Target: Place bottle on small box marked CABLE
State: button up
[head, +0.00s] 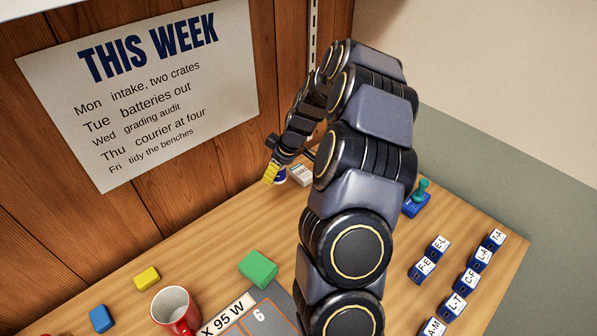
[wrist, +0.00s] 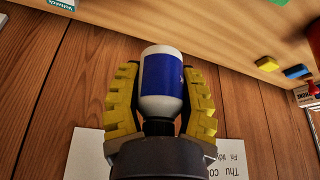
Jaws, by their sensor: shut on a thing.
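My gripper (wrist: 160,100) is shut on a white bottle with a blue label (wrist: 162,82). The bottle sits between the two yellow fingers in the wrist view. In the head view the gripper (head: 271,173) is at the back of the table near the wooden wall, and a little of the bottle (head: 280,177) shows beside it. A small whitish box (head: 301,175) is just right of the bottle in the head view. A white box with a teal label (wrist: 62,4) is cut off at the wrist view's top edge. I cannot read CABLE on either.
A green block (head: 258,269), yellow block (head: 147,278), blue block (head: 101,318) and red mug (head: 175,310) stand toward the front left. Several lettered blocks (head: 471,280) and a blue thing with a teal knob (head: 416,202) are at right. A poster (head: 140,90) hangs on the wall.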

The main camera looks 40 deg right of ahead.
jog(key=s+d+m, duration=0.2)
jog(key=s+d, duration=0.1)
jog(key=d, duration=0.3)
send_over(297, 169)
jog(key=s, duration=0.1)
jog(key=f, duration=0.8)
jog(key=shift+s+f, duration=0.2)
jog(key=shift+f, duration=0.2)
jog(key=shift+w+d+f+h, duration=0.1)
jog(key=shift+w+f+h, duration=0.05)
jog(key=shift+f+h, duration=0.2)
notch_tip(297, 169, down, 3)
jog(key=shift+f, duration=0.1)
jog(key=o, duration=1)
jog(key=shift+o, duration=0.2)
